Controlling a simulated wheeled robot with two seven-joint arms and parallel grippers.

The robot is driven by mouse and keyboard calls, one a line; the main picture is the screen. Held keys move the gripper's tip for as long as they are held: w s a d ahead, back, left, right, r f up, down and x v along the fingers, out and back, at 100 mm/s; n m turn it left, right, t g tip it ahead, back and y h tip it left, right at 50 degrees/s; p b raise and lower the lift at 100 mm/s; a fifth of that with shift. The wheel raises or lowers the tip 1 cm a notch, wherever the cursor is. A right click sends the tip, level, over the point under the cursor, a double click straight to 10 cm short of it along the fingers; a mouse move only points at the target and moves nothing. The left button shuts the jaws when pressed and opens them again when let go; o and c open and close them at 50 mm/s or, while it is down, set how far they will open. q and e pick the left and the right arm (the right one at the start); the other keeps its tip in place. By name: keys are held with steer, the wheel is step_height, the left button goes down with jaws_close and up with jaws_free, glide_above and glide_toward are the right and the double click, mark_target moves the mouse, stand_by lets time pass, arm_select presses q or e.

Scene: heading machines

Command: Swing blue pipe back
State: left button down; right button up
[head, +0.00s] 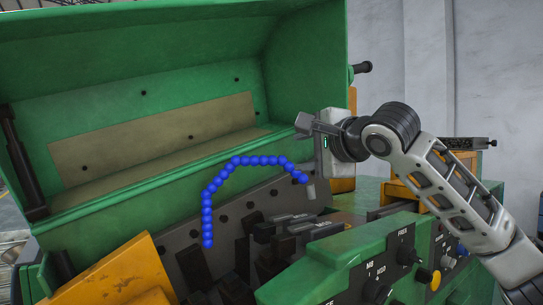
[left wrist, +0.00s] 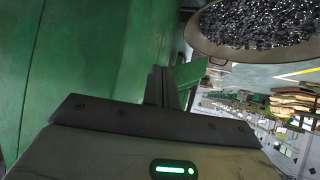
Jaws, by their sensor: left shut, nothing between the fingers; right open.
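The blue pipe (head: 239,161) is a beaded, segmented blue hose in the head view. It arches up from the dark machine bed, runs right and bends down to its free end near the right gripper. My right gripper (head: 311,150) comes in from the right, open, just above and beside that end. I cannot tell whether they touch. My left gripper (left wrist: 165,86) shows only in the left wrist view, its fingers together and empty, beside a green machine wall. The pipe is not in that view.
The green machine's raised cover (head: 180,85) stands open behind the pipe. A green control panel (head: 385,265) with knobs is in front, and a yellow guard (head: 115,275) at lower left. In the left wrist view, a round bin of small dark parts (left wrist: 265,22) is at upper right.

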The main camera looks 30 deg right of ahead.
mark_target(268, 159)
steer(key=w+p, duration=0.1)
steer(key=w, duration=0.3)
steer(key=w+f+p, duration=0.1)
steer(key=w+p, duration=0.1)
steer(key=w, duration=0.3)
steer(key=w+f+p, duration=0.1)
steer(key=w+p, duration=0.1)
steer(key=w, duration=0.3)
steer(key=shift+w+a+f, duration=0.1)
steer(key=shift+a+f, duration=0.1)
steer(key=shift+f, duration=0.05)
steer(key=shift+w+f+p, duration=0.25)
steer(key=shift+w+p, duration=0.05)
steer(key=shift+w, duration=0.45)
arm_select(q)
steer(key=shift+s+a+r, duration=0.15)
steer(key=shift+a+r, duration=0.1)
steer(key=shift+r, duration=0.35)
steer(key=shift+s+a+r, duration=0.1)
steer(key=shift+a+r, duration=0.15)
steer(key=shift+r, duration=0.35)
arm_select(e)
steer(key=shift+c, duration=0.3)
jaws_close()
